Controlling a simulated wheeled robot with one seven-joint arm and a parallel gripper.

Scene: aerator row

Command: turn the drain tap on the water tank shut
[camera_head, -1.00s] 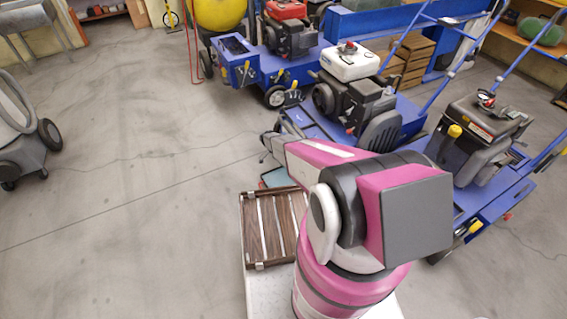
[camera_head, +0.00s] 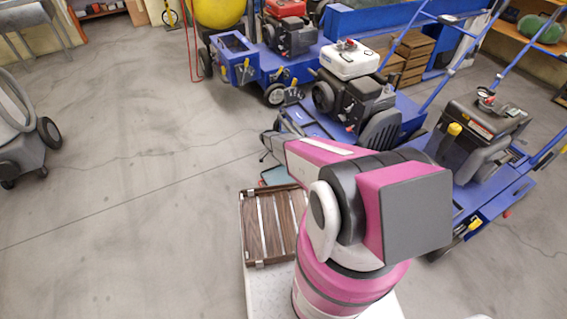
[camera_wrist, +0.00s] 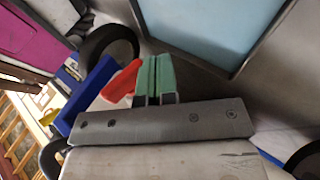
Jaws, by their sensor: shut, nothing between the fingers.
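In the wrist view my gripper (camera_wrist: 157,79) has its two green fingers together with nothing between them. An orange-red lever (camera_wrist: 121,83), apparently the drain tap's handle, lies just left of the fingertips, very close; I cannot tell whether they touch. A blue block (camera_wrist: 84,96), perhaps part of the tank or its machine, lies left of the lever. The lever's pivot and the tap's body are not clear.
Blue wheeled machines with engines stand in a row, one with a white-topped engine (camera_head: 350,60), another at right (camera_head: 485,125). A slatted crate (camera_head: 243,228) sits by my arm. Floor at left (camera_head: 120,180) is clear.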

